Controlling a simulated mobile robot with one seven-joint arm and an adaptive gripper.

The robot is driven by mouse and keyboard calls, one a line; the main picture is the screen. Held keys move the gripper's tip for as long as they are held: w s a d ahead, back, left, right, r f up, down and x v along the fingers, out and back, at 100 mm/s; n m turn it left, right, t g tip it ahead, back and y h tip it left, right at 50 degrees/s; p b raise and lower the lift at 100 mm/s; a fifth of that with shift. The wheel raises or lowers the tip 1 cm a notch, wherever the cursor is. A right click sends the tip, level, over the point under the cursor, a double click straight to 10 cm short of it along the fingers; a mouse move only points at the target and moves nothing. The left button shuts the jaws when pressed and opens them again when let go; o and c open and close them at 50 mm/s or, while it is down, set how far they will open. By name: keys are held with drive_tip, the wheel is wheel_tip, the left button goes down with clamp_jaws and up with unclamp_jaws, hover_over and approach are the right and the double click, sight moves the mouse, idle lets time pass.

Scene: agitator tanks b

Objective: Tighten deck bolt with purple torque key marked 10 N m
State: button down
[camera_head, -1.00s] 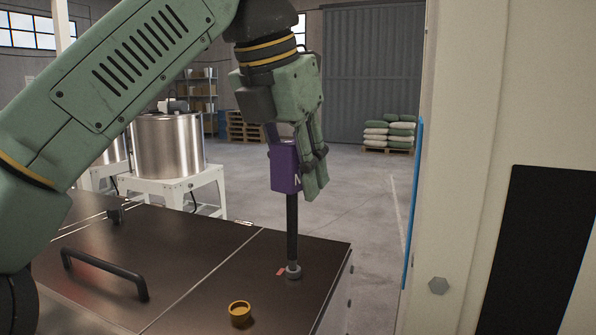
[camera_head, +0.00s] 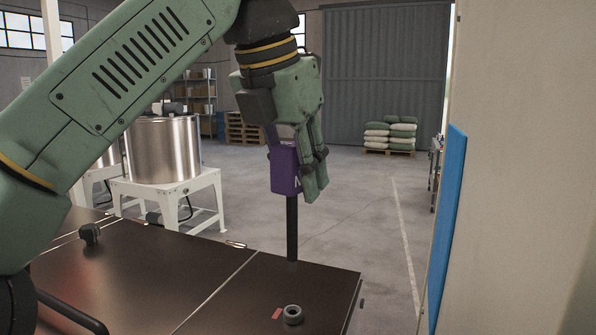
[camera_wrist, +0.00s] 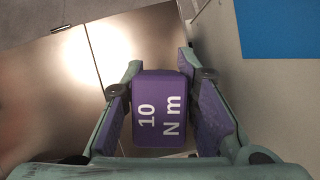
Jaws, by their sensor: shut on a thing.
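The purple torque key (camera_head: 285,172) is held upright in my gripper (camera_head: 312,165). Its dark shaft (camera_head: 292,228) points straight down, and its lower end shows against the far edge of the deck. The deck bolt (camera_head: 292,314), a grey ring-like head beside a small red mark (camera_head: 277,313), sits nearer the camera on the dark deck (camera_head: 225,300). The shaft end is apart from the bolt. In the wrist view the purple key block (camera_wrist: 160,108) reads "10 N m" between the fingers of my gripper (camera_wrist: 160,85). The shaft is hidden there.
A black handle (camera_head: 70,314) and a small black latch (camera_head: 90,234) are on the deck at left. A steel tank (camera_head: 163,150) on a white stand is behind. A pale wall or panel (camera_head: 525,180) with a blue strip (camera_head: 447,225) closes the right side. Open floor lies beyond.

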sight(296, 220)
drive_tip(key=shift+f+b, duration=1.9)
drive_tip(key=shift+f, duration=0.95)
drive_tip(key=shift+p, duration=0.5)
drive_tip(key=shift+f, duration=0.2)
drive_tip(key=shift+f+b, duration=0.75)
drive_tip(key=shift+f, duration=0.15)
drive_tip(key=shift+s+d+m+g+h+p, duration=0.1)
drive_tip(key=shift+m+g+h+p, duration=0.25)
drive_tip(key=shift+m+p, duration=0.85)
drive_tip(key=shift+s+d+m+g+h+p, duration=0.1)
drive_tip(key=shift+m+g+h+p, duration=0.2)
drive_tip(key=shift+m+p, duration=0.9)
drive_tip(key=shift+s+f+m+g, duration=0.15)
drive_tip(key=shift+m+g, duration=0.1)
drive_tip(key=shift+m, duration=0.35)
